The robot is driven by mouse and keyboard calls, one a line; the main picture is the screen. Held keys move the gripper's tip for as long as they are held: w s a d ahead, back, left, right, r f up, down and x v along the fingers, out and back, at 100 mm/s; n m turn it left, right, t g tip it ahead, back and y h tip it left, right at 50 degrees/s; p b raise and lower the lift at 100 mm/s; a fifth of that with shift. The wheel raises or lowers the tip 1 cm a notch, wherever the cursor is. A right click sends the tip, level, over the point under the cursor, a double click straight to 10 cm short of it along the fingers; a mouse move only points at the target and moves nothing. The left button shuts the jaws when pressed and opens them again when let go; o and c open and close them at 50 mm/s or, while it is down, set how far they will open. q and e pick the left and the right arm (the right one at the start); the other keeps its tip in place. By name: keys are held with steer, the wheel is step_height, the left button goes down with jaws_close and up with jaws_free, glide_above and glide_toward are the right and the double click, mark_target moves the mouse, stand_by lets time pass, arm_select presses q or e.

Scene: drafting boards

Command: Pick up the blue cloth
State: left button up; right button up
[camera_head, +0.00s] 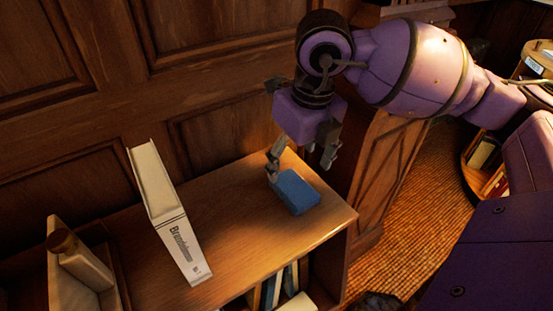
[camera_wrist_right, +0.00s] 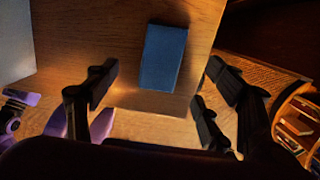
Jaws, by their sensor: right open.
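The blue cloth (camera_head: 297,192) looks like a folded, flat rectangular block. It lies on the wooden shelf top near its right end. My right gripper (camera_head: 302,167) hangs just above and behind it, fingers apart and empty; one finger overlaps the cloth's left edge in the picture. In the right wrist view the cloth (camera_wrist_right: 163,57) shows between the two open fingers, a little beyond the tips, with bare wood on both sides. I cannot tell whether a finger touches it. My left gripper is not seen in the head view.
A white book (camera_head: 172,212) stands on the shelf top (camera_head: 240,235) left of the cloth. Panelled wood (camera_head: 80,120) rises behind. Books sit below the top, and a round bookshelf (camera_head: 484,165) stands at right.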

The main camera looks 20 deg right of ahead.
mark_target(294, 186)
steer(key=shift+w+f, duration=0.3)
steer(key=shift+f, duration=0.9)
steer(key=shift+s+d+f, duration=0.1)
steer(key=shift+s+f, duration=0.1)
steer(key=shift+f, duration=0.15)
steer(key=f, duration=0.3)
steer(key=shift+w+f+p, duration=0.2)
steer(key=shift+f+p, duration=0.1)
steer(key=shift+w+f, duration=0.1)
steer(key=shift+f, duration=0.3)
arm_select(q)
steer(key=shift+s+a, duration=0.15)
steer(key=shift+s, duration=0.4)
arm_select(e)
steer(key=shift+f, duration=0.1)
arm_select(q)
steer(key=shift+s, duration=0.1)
arm_select(e)
steer(key=c, duration=1.2)
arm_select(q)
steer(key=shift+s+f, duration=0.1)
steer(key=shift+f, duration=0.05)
arm_select(e)
steer(key=shift+o, duration=0.2)
